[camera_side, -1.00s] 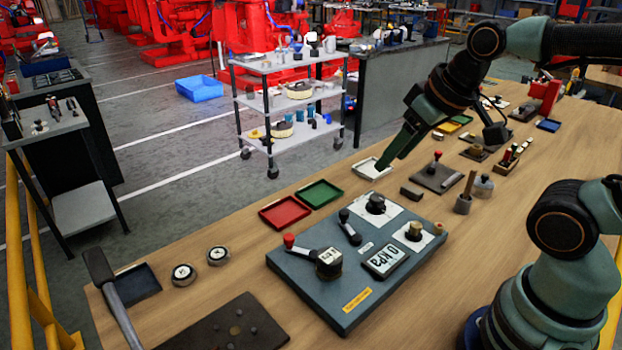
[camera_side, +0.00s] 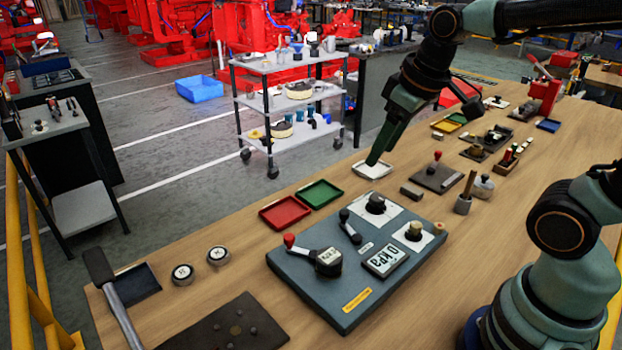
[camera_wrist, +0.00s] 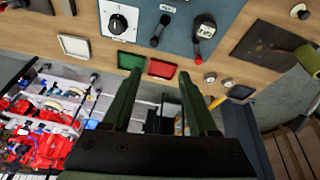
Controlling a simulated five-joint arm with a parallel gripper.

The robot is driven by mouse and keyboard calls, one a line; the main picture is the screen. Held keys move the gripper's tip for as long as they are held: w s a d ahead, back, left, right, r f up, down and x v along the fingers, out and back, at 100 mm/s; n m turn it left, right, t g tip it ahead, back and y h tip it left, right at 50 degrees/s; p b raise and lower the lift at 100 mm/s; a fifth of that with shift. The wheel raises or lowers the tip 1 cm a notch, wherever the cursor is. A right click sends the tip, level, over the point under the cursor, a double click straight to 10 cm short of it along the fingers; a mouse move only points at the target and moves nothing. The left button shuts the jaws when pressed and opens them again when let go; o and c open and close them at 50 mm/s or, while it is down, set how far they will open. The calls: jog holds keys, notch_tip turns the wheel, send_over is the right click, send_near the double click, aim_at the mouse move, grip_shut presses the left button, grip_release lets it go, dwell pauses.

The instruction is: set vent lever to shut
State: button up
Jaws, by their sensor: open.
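The grey-blue panel (camera_side: 300,273) lies on the wooden bench in the side view. It has a short black lever (camera_side: 350,227) near its left back edge and a red-knobbed lever (camera_side: 290,240) at its left front, on a dark round unit. I cannot read which one is the vent lever. Both show in the wrist view, the black lever (camera_wrist: 160,29) and the red-knobbed lever (camera_wrist: 197,58). My gripper (camera_side: 379,150) is open and empty, in the air behind the panel, by the white tray. In the wrist view, my gripper (camera_wrist: 160,74) has its fingers apart.

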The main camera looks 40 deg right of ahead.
jog(key=w+f+n+g, duration=0.2)
jog(key=w+n, duration=0.1)
jog(key=w, duration=0.2)
jog(key=n+g, duration=0.2)
send_over(344, 212)
notch_tip(344, 212, down, 5)
notch_tip(344, 212, down, 12)
jog(key=shift+d+f, duration=0.1)
grip_shut()
